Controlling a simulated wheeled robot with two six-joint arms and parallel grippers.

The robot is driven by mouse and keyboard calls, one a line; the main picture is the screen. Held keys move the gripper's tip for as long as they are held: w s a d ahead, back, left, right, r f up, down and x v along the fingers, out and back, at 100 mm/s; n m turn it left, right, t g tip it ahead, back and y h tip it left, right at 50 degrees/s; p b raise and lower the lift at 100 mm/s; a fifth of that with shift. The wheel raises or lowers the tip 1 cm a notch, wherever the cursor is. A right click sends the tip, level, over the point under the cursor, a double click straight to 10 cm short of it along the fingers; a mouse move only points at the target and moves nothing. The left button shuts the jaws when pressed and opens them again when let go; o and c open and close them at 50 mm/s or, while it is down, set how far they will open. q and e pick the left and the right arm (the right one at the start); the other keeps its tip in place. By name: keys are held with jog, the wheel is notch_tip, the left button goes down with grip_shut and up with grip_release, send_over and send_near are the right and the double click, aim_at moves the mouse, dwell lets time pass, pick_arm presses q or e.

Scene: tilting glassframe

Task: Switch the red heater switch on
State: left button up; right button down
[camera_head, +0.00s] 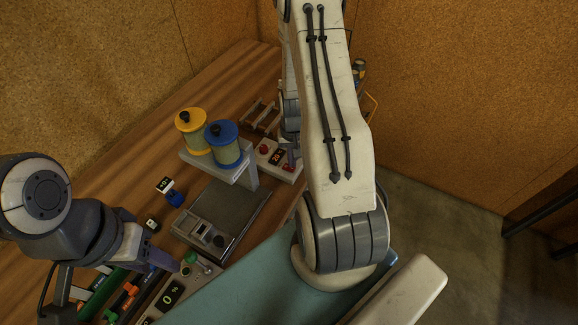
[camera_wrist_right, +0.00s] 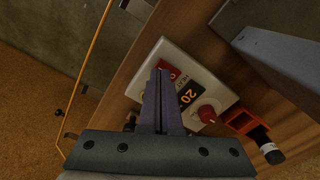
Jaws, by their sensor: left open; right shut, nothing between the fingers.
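The heater is a white box with a dark display reading 20 (camera_head: 276,157), and it also shows in the right wrist view (camera_wrist_right: 222,92). In that view a red knob (camera_wrist_right: 207,113) sits beside the display. The red heater switch (camera_wrist_right: 173,73) is at the other end, by the lettering, partly hidden by my fingertips. My right gripper (camera_wrist_right: 160,74) is shut and empty, with its tips over or right beside the switch; I cannot tell whether they touch. It shows near the box in the head view (camera_head: 291,156). My left gripper (camera_head: 163,261) is open, away at the lower left.
A yellow-lidded jar (camera_head: 192,130) and a blue-lidded jar (camera_head: 223,143) stand on a raised grey shelf beside the heater. A flat grey device (camera_head: 220,215) lies in front. Another panel with a green knob (camera_head: 190,257) is near my left gripper. A red holder (camera_wrist_right: 245,122) is beside the box.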

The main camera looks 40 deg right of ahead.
aim_at(292, 169)
jog(key=shift+f+b, duration=0.7)
jog(key=shift+f, duration=0.2)
dwell(0.4)
jog(key=shift+r, duration=0.1)
jog(key=shift+r+p, duration=2.85)
jog(key=shift+r, duration=0.65)
jog(key=shift+f, duration=0.1)
